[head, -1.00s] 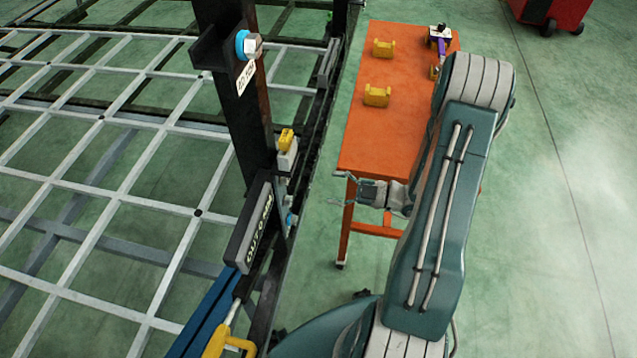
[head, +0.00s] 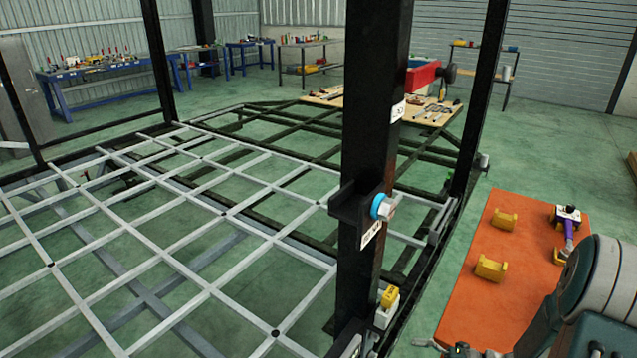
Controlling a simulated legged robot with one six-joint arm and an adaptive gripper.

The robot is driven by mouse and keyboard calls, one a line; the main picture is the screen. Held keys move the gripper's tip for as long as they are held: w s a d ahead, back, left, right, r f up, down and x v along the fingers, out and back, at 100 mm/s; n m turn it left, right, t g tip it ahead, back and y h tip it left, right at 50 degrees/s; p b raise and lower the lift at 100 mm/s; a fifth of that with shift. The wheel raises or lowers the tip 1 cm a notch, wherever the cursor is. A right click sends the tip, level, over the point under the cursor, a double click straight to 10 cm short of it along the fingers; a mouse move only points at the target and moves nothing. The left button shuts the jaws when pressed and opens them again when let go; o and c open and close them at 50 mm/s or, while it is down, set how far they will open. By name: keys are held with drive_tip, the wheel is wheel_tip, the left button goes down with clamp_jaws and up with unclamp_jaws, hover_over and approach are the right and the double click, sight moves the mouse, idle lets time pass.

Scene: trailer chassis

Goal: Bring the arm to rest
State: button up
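My arm shows at the lower right of the head view, folded beside the orange table (head: 480,330). Its teal and grey links are cut by the right and bottom edges. Only the upper part of my gripper (head: 445,348) shows at the bottom edge, left of the arm and near the table's front. Its lower finger is out of the frame, so its opening does not show. I see nothing held in the visible part.
A black post (head: 372,130) with a blue-collared bolt (head: 384,207) rises in front of me. The grey-barred trailer chassis (head: 150,230) fills the left. Yellow blocks (head: 490,267) and a purple-handled tool (head: 569,228) lie on the orange table. Workbenches (head: 130,85) stand along the back wall.

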drive_tip(key=s+a+r+n+g+h, duration=0.3)
drive_tip(key=s+r+n+h, duration=0.15)
drive_tip(key=n, duration=0.75)
drive_tip(key=s+a+r+n+g+h, duration=0.3)
drive_tip(key=a+r+n+g, duration=0.15)
drive_tip(key=n, duration=0.65)
drive_tip(key=s+d+r+n+t+h, duration=0.1)
drive_tip(key=s+r+n+t+h, duration=0.1)
drive_tip(key=n, duration=0.9)
drive_tip(key=s+r+n+t+h, duration=0.3)
drive_tip(key=r+n+t+h, duration=0.2)
drive_tip(key=r+n, duration=0.4)
drive_tip(key=n, duration=0.3)
drive_tip(key=shift+d+r+h, duration=0.15)
drive_tip(key=shift+d+h, duration=0.2)
drive_tip(key=shift+d, duration=0.05)
